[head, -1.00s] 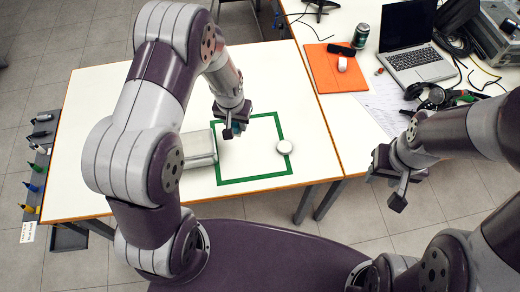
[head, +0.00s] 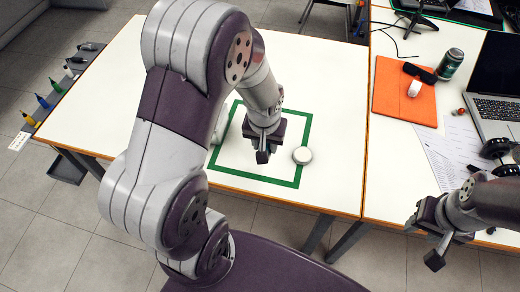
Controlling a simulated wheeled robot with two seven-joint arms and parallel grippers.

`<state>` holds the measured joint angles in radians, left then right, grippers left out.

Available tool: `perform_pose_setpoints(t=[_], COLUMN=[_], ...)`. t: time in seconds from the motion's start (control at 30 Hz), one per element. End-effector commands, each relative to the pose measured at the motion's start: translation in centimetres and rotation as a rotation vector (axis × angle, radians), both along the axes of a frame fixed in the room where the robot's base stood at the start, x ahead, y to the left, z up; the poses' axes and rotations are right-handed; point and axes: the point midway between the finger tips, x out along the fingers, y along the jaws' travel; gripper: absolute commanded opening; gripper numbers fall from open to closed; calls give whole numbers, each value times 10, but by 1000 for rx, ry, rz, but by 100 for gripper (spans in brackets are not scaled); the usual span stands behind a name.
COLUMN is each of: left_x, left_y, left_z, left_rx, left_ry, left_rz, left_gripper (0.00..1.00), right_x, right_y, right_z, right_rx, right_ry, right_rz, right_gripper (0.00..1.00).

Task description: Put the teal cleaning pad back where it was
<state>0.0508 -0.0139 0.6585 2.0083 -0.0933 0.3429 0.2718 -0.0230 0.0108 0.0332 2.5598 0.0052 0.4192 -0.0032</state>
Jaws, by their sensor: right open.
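The teal cleaning pad cannot be made out; my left arm and gripper hide part of the table. My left gripper (head: 264,150) points down inside the green square outline (head: 255,178) on the white table, and I cannot tell whether it is open or shut or holds anything. A round white object (head: 302,155) lies just right of it, near the outline's right side. A pale object (head: 219,124) shows partly behind my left arm at the outline's left side. My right gripper (head: 426,241) is open and appears empty, beyond the table's front edge at right.
The right-hand table holds an orange mat (head: 402,98), a green can (head: 451,64), a laptop (head: 497,85) and papers (head: 452,150). A rack with several coloured markers (head: 60,95) stands along the white table's left edge. The white table's far left is clear.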

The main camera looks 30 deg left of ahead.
Motion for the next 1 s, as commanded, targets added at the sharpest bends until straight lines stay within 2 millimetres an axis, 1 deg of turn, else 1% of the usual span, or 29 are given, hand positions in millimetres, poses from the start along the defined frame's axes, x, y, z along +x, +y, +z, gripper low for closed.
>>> perform_pose_setpoints(t=[0.03,0.1,0.2,0.27,0.4,0.47,0.67,0.83,0.87,0.9,0.93,1.0], left_x=[5,13,17,18,17,18,18,18,18,18,18,18], left_y=[10,19,25,26,26,26,26,26,25,25,25,25], left_z=[-8,-14,-19,-25,-52,-59,-59,-64,-63,-62,-62,-62], left_rx=[0,-1,0,0,0,0,0,0,0,0,0,0], left_ry=[3,1,0,0,3,1,-2,-1,-1,-1,-1,-1], left_rz=[5,4,0,-2,-2,-3,-2,-2,-2,-2,-2,-2], left_gripper=[9,9,9,9,9,9,9,9,47,60,63,63], right_x=[0,0,0,0,0,0,0,0,0,0,0,0], right_y=[0,0,0,0,0,0,0,0,0,0,0,0], right_z=[-1,-2,-2,-3,-8,-9,-8,-12,-10,-10,-10,-10], right_rx=[0,0,0,0,0,0,0,0,0,0,0,0], right_ry=[0,0,0,0,0,1,0,0,0,0,0,0], right_rz=[0,0,0,0,0,0,0,0,0,0,0,0], right_gripper=[43,43,43,43,43,43,43,43,43,43,43,43])
